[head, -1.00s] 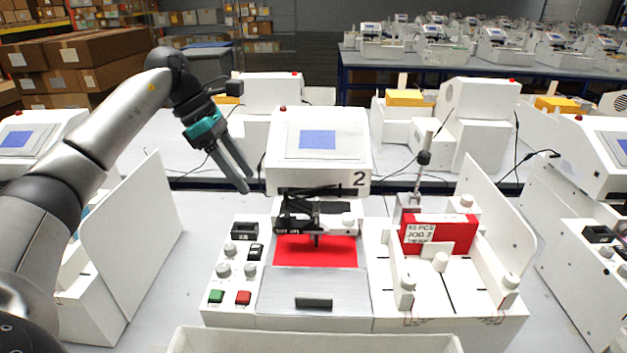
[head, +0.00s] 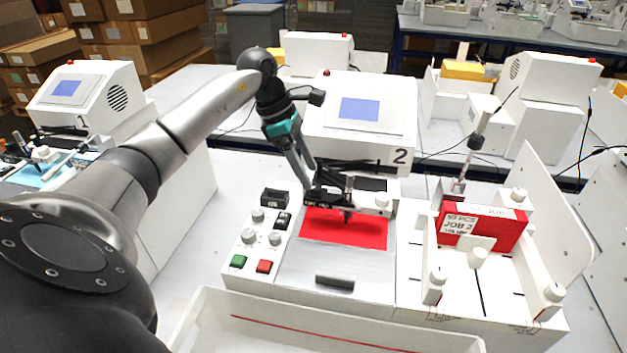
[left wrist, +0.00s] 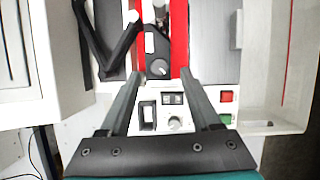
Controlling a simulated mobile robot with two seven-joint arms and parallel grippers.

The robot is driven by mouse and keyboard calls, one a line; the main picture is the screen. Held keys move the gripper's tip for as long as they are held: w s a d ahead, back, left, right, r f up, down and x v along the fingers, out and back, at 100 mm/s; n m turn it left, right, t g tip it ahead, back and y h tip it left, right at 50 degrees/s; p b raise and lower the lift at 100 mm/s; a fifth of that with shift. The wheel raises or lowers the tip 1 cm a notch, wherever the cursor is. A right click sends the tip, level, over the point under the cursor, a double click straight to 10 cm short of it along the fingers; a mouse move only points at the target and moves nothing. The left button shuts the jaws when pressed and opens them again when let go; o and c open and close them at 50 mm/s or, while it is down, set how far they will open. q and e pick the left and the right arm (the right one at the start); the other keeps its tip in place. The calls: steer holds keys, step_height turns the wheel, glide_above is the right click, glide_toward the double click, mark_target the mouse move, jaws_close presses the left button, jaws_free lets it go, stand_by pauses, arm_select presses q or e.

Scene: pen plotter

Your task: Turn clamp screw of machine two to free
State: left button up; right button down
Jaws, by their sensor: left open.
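Machine two (head: 400,156), marked "2", has a black pen carriage (head: 322,200) over its red sheet (head: 365,232). A pen holder (head: 348,190) stands upright on the carriage, with a white knob (head: 381,200) to its right. In the left wrist view a round grey knob (left wrist: 158,68) sits on the carriage; I cannot tell for sure that it is the clamp screw. My left gripper (head: 308,187) is open, pointing down at the carriage's left end. In the left wrist view its fingertips (left wrist: 162,73) lie either side of the grey knob; contact cannot be told. My right gripper is out of view.
Left of the red sheet is a control panel with knobs, a green button (head: 238,261) and a red button (head: 264,267). A red box marked "JOB 2" (head: 500,228) stands in the fixture at right. A white tray (head: 202,318) is in front. Other machines stand around.

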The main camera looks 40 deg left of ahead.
mark_target(316, 186)
arm_select(q)
steer(key=shift+x, duration=1.9)
jaws_close()
